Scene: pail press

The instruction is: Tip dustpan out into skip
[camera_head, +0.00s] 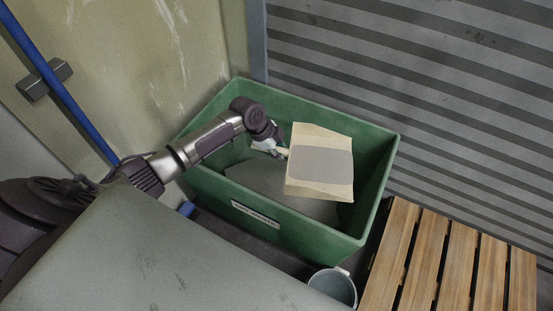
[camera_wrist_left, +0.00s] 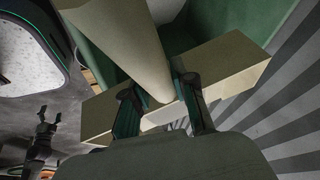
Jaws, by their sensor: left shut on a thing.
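The cream dustpan (camera_head: 298,183) is over the open green skip (camera_head: 287,231), inside its outline in the head view. Its open face is toward the camera, and a flat grey layer (camera_head: 322,163) that looks like dust covers its middle. My left gripper (camera_head: 279,150) is shut on the dustpan's handle, at the pan's left side. In the left wrist view, the two fingers (camera_wrist_left: 160,104) sit either side of the tapering cream handle (camera_wrist_left: 125,45), with the pan (camera_wrist_left: 228,70) beyond. Grey material (camera_head: 262,176) lies inside the skip, partly hidden by the pan.
A grey-green surface (camera_head: 160,250) fills the near left. A small bucket (camera_head: 333,286) stands before the skip, beside a slatted wooden bench (camera_head: 455,260). A striped wall (camera_head: 420,90) rises behind the skip. A blue pole (camera_head: 60,85) leans at the left.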

